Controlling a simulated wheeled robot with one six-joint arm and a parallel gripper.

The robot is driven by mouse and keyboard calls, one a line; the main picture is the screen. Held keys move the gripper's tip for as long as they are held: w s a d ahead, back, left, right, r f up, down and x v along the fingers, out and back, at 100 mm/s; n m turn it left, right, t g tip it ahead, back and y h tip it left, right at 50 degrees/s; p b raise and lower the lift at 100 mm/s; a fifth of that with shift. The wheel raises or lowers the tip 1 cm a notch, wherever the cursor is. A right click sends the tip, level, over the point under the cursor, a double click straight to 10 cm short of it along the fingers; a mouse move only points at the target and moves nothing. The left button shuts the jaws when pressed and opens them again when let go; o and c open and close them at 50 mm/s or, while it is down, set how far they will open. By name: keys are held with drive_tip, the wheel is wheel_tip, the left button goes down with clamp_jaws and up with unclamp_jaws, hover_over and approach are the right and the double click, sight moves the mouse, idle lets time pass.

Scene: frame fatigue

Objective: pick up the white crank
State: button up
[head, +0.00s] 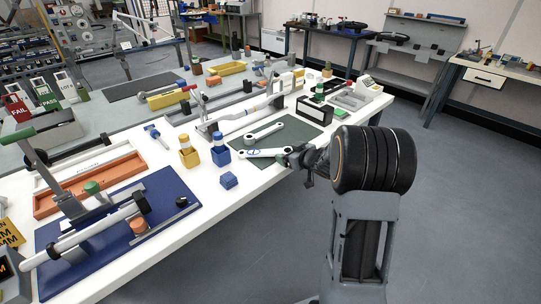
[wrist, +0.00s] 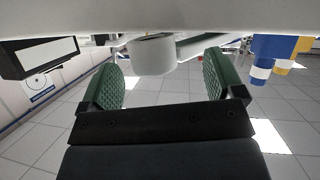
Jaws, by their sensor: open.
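Two white cranks lie on the dark green mat (head: 287,133) in the head view. The nearer white crank (head: 268,153) has blue marks at its left end, and its right end is at my gripper (head: 293,157). The farther white crank (head: 265,132) lies just behind it. In the wrist view my gripper (wrist: 165,85) is open, with green ribbed pads apart. A white cylindrical crank end (wrist: 153,55) shows between the pads, nearer the left one. I cannot tell whether either pad touches it.
A black box with a white panel (head: 310,111) stands behind the mat. The floor (head: 450,180) right of the table is clear.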

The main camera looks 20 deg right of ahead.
drive_tip(key=shift+w+a+f, duration=0.1)
drive_tip(key=shift+w, duration=0.2)
drive_tip(key=c, duration=1.4)
